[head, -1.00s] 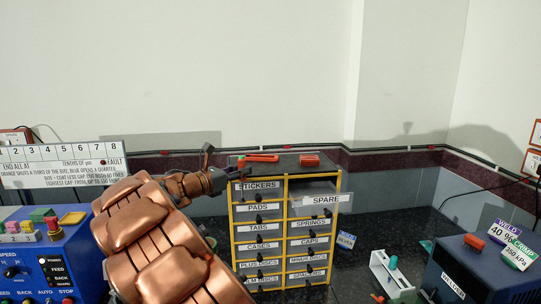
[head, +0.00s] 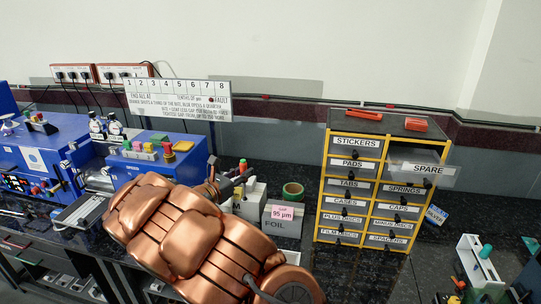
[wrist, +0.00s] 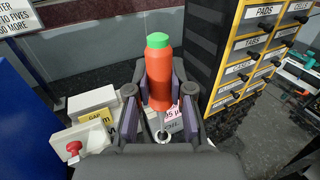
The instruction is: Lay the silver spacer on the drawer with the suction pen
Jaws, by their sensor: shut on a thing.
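My gripper (wrist: 160,88) is shut on an orange pen with a green top (wrist: 158,60), which looks like the suction pen. It is upright in the wrist view, and its top also shows in the head view (head: 243,166). A thin metal tip points down from it. The drawer cabinet (head: 324,180) stands right of my gripper. Its top right drawer, labelled SPARE (head: 425,169), is pulled out; its inside is mostly hidden.
A grey FOIL box (head: 280,226) with a pink 95 µm label and a green tape roll (head: 293,190) stand between my gripper and the cabinet. Blue machines (head: 150,165) stand at left. A white stand (head: 478,262) is at right. Dark counter is clear before the cabinet.

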